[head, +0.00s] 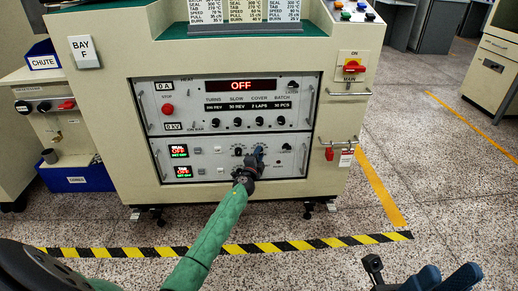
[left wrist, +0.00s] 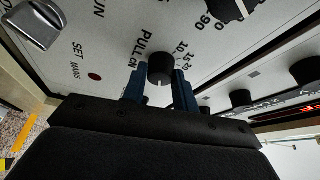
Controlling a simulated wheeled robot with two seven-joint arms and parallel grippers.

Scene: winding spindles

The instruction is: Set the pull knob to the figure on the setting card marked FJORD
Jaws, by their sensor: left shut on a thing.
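The pull knob (left wrist: 160,69) is a small round black knob beside the label "PULL cN" in the left wrist view. Figures such as 10, 15 and 20 run around it, and a pale mark shows on its near side. My left gripper (left wrist: 160,92) has its blue fingers on both sides of the knob and is shut on it. In the head view my left gripper (head: 258,155) is at the lower panel and hides the knob. Several setting cards (head: 244,12) stand on top of the machine, with their headings cut off. My right gripper (head: 445,277) is at the bottom right, blue fingers apart, empty.
The upper panel (head: 236,105) has a red "OFF" display and several knobs. Another black knob (head: 238,151) is close left of my left gripper. Handles (head: 308,105) stick out at the panel edges. A red main switch (head: 350,66) is at the right.

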